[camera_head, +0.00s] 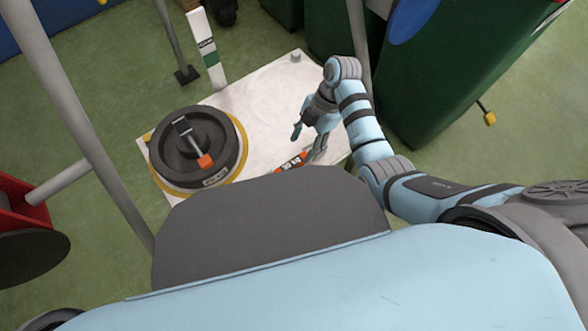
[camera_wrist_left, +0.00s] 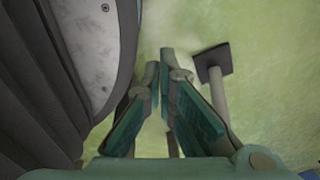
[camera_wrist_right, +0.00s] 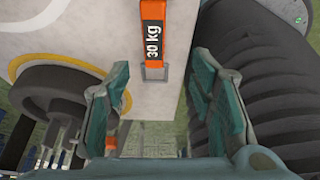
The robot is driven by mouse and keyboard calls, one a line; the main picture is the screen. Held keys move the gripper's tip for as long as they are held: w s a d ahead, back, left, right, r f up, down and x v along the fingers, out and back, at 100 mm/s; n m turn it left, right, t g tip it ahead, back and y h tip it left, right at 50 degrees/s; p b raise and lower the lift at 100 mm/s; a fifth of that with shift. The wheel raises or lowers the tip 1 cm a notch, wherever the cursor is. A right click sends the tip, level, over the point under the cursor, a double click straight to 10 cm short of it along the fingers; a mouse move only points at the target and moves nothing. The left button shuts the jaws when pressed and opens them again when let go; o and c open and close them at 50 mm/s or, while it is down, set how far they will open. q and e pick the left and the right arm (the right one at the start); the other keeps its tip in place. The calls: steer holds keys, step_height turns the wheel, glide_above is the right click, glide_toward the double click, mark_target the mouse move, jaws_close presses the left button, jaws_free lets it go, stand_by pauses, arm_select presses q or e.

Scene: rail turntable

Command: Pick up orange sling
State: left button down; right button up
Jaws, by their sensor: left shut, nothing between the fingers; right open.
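The orange sling (camera_head: 291,162) lies on the white platform (camera_head: 262,88), its near end hidden by my body in the head view. In the right wrist view the orange sling (camera_wrist_right: 153,12) shows a black "30 kg" label and a grey end piece. My right gripper (camera_head: 306,145) is open just above it. In the right wrist view the sling's grey end lies in the gap between the fingers (camera_wrist_right: 160,72), with nothing held. My left gripper (camera_wrist_left: 161,80) is shut and empty in the left wrist view, over green floor.
A black round weight (camera_head: 178,140) with an orange-tipped handle sits on a yellow-rimmed disc at the platform's left. A white post (camera_head: 206,50) stands at the back. Green bins (camera_head: 440,75) stand right of the platform. A grey pole (camera_head: 90,130) is at left.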

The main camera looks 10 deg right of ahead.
mark_target(292, 164)
steer(key=x, duration=0.1)
steer(key=b+x, duration=0.1)
steer(key=x, duration=0.1)
steer(key=shift+w+a+f, duration=0.2)
steer(key=shift+f, duration=0.05)
steer(key=f, duration=0.1)
steer(key=f+b, duration=0.1)
steer(key=f, duration=0.1)
steer(key=shift+w+a, duration=0.3)
steer(key=shift+w, duration=0.05)
steer(key=b+x, duration=0.2)
steer(key=shift+s+a+f, duration=0.1)
steer(key=shift+s+f, duration=0.15)
steer(key=shift+f, duration=0.05)
steer(key=shift+a+r, duration=0.1)
steer(key=shift+a, duration=0.05)
steer(key=shift+c, duration=1)
steer(key=c, duration=0.6)
jaws_close()
arm_select(q)
steer(key=shift+y, duration=0.3)
steer(key=a+f, duration=0.1)
steer(key=w+f, duration=0.1)
steer(key=f, duration=0.1)
steer(key=a+f, duration=0.1)
steer(key=shift+w+a+f, duration=0.15)
steer(key=shift+a, duration=0.2)
steer(key=shift+w, duration=0.1)
